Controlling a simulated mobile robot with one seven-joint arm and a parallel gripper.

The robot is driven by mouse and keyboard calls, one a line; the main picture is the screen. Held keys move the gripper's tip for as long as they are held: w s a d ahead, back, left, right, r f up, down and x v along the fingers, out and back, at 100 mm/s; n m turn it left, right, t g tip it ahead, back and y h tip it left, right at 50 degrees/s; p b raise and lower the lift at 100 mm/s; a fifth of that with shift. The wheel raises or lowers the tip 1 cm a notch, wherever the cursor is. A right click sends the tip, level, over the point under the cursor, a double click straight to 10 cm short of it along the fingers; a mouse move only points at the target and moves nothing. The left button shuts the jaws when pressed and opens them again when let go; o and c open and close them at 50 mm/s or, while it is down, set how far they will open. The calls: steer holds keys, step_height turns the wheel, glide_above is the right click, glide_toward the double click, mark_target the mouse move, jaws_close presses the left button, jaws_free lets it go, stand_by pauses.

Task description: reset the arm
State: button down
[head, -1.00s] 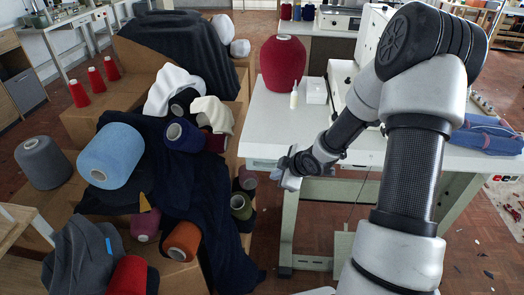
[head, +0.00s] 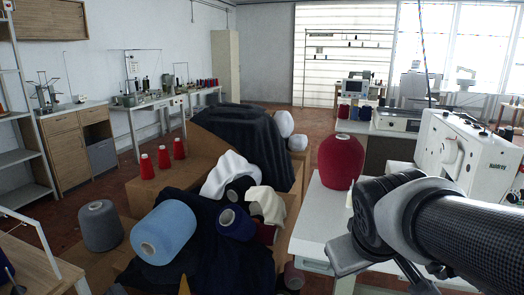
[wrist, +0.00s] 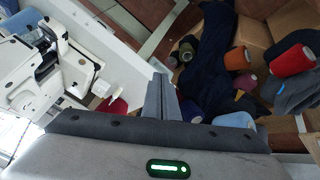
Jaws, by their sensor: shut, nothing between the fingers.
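My gripper (wrist: 160,84) shows in the wrist view with its two grey fingers together and nothing between them. It is in the air, above the station with the spools and cloth. In the head view my arm reaches in from the right edge, in front of the white table (head: 318,210). I cannot clearly make out the fingers in that view.
A large red cone (head: 341,162) and a white sewing machine (head: 465,158) stand on the table by my arm. A light blue spool (head: 164,233), a grey spool (head: 100,226) and dark cloth (head: 240,140) cover the brown boxes at left. Red cones (head: 163,157) stand behind.

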steer(key=s+a+r+m+y+p, duration=0.1)
steer(key=s+a+r+m+y, duration=0.2)
steer(key=s, duration=0.6)
step_height(320, 180, up, 19)
steer(key=h+p, duration=0.1)
steer(key=p, duration=1.8)
steer(key=shift+w+g, duration=0.3)
steer(key=shift+g, duration=0.1)
steer(key=shift+a+f, duration=0.1)
